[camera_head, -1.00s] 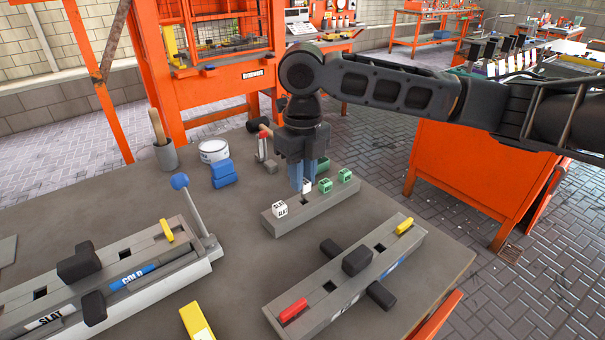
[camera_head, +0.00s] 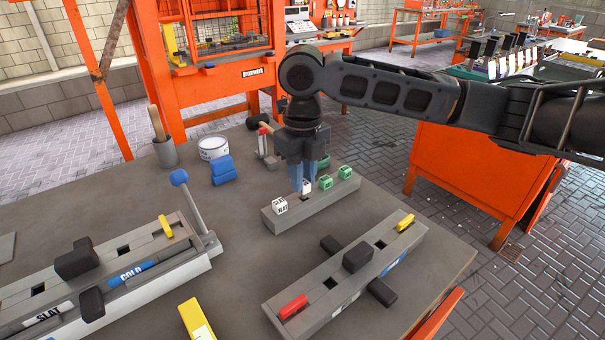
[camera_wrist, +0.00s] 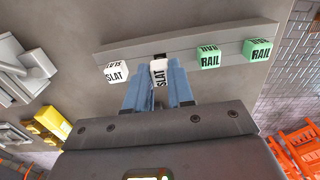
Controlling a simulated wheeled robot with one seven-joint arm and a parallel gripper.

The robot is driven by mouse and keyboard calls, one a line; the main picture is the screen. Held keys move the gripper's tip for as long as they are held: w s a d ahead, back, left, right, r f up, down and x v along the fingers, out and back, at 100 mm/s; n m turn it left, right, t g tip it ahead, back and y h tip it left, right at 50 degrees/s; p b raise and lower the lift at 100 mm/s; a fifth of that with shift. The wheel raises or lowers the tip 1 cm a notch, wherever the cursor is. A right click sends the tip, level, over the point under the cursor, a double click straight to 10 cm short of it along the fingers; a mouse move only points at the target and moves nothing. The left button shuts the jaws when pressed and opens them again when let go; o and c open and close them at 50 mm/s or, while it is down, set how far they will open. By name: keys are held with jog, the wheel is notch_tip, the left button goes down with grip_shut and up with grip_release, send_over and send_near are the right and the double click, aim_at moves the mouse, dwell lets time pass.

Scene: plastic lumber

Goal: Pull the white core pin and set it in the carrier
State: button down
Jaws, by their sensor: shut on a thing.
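My gripper (camera_head: 304,186) points down over a long grey block (camera_head: 325,205) on the table, its blue fingers shut on a white pin (camera_wrist: 159,74) marked SLAT. The pin also shows at the fingertips in the head view (camera_head: 308,187). A dark square hole (camera_wrist: 160,57) in the block shows just beyond the pin; I cannot tell whether the pin's lower end is in or above the block. A second white SLAT block (camera_head: 280,205) stands at the left end. Two green RAIL blocks (camera_head: 325,182) (camera_head: 345,173) stand on the right part. No label marks which piece is the carrier.
A grey mould with a red piece (camera_head: 293,306) and yellow piece (camera_head: 405,221) lies in front. A larger mould with a blue-knobbed lever (camera_head: 179,177) is at left. Blue blocks (camera_head: 223,171), a white tin (camera_head: 213,148) and a grey cup (camera_head: 167,154) stand behind.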

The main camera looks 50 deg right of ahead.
jog(key=shift+f+b, duration=0.6)
jog(key=shift+f, duration=0.4)
dwell(0.4)
jog(key=c, duration=0.5)
grip_release()
jog(key=shift+r, duration=0.1)
jog(key=shift+r+p, duration=2.6)
jog(key=shift+r, duration=0.9)
